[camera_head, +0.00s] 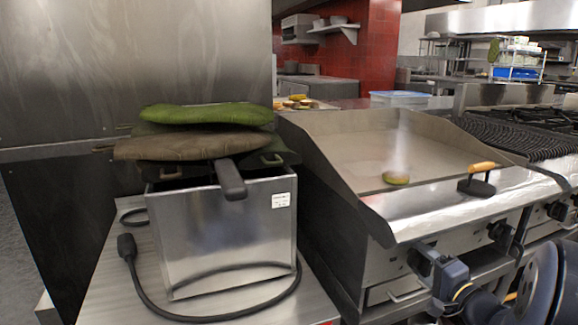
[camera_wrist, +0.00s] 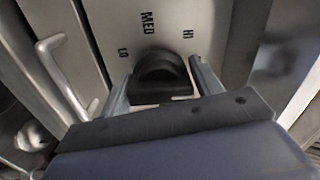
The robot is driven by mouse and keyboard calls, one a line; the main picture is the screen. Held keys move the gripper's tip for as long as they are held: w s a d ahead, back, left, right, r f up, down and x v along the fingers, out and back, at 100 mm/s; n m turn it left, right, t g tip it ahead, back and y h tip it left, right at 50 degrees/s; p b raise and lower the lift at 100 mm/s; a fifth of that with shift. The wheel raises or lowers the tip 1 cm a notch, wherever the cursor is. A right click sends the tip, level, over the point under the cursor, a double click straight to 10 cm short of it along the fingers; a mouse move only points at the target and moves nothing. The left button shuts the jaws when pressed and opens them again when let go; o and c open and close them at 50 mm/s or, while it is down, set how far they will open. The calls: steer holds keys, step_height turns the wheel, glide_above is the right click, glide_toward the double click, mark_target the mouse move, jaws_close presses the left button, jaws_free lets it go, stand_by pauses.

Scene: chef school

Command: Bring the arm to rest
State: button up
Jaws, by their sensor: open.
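My gripper (camera_wrist: 160,80) is open in the wrist view, with one finger on each side of a black control knob (camera_wrist: 161,72). I cannot tell whether the fingers touch the knob. LO, MED and HI are marked on the steel panel around it. In the head view, my arm reaches in from the lower right. My gripper (camera_head: 436,268) is at the front panel of the griddle (camera_head: 350,150), by its left knob, and its fingers are partly hidden there.
A round steaming piece of food (camera_head: 396,178) and a press with a wooden handle (camera_head: 482,180) are on the griddle. A steel fryer (camera_head: 225,235) with green and brown pads (camera_head: 207,115) on top stands left, its black cable looping in front. A burner range (camera_head: 525,130) adjoins right.

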steer(key=shift+n+p, duration=0.3)
steer(key=shift+n, duration=0.9)
steer(key=shift+a, duration=0.1)
